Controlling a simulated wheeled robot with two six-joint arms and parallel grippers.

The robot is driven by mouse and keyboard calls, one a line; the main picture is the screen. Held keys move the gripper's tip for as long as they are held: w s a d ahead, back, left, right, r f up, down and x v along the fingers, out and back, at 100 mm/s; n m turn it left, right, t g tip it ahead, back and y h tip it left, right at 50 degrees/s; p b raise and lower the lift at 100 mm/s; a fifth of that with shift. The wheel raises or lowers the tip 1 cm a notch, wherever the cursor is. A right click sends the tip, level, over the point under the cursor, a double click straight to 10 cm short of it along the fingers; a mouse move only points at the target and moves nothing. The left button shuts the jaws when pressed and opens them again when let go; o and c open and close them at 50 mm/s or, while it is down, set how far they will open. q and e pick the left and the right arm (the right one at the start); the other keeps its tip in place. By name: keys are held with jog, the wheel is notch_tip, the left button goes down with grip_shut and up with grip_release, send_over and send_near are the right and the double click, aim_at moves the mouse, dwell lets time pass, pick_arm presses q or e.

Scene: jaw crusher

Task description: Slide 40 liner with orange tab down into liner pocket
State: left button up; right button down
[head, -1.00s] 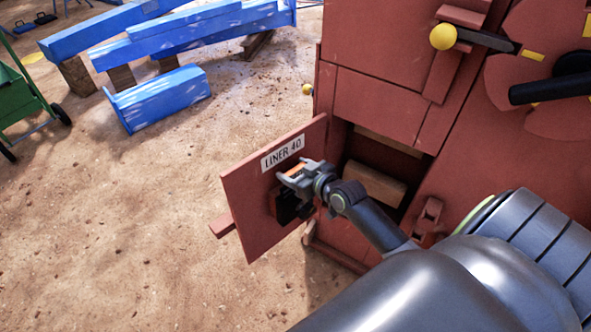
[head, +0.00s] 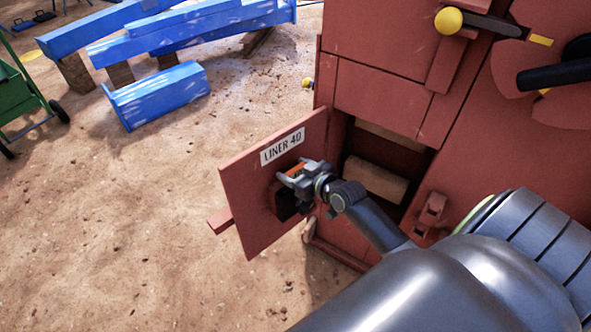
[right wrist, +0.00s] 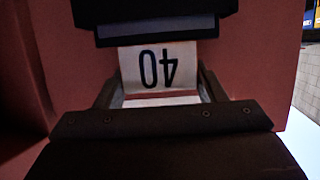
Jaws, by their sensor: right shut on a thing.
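An upright red panel with a "LINER 40" label (head: 283,147) stands out from the red crusher in the head view. A dark, box-like liner pocket (head: 284,206) is on its face, partly hidden behind my right gripper. My right gripper (head: 293,178) is shut on the liner at its orange tab (head: 295,169), just above the pocket. In the right wrist view a white liner face (right wrist: 157,68) with an upside-down "40" shows between dark parts. How deep the liner sits is hidden. My left gripper is not in view.
The crusher body (head: 385,85) with an open dark recess is right of the panel. A yellow-knobbed lever (head: 449,20) is above. Blue beams (head: 155,95) lie at the back left, and a green cart (head: 22,100) stands at the left edge. Sandy ground left of the panel is clear.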

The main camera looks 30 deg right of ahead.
jog(key=shift+f+b, duration=1)
jog(key=shift+b, duration=0.05)
jog(key=shift+c, duration=1.3)
grip_release()
jog(key=shift+s+f, duration=0.1)
jog(key=shift+f, duration=0.2)
jog(key=p+v, duration=0.2)
jog(key=v, duration=1.5)
jog(key=shift+s+a+r, duration=0.15)
jog(key=shift+r, duration=0.1)
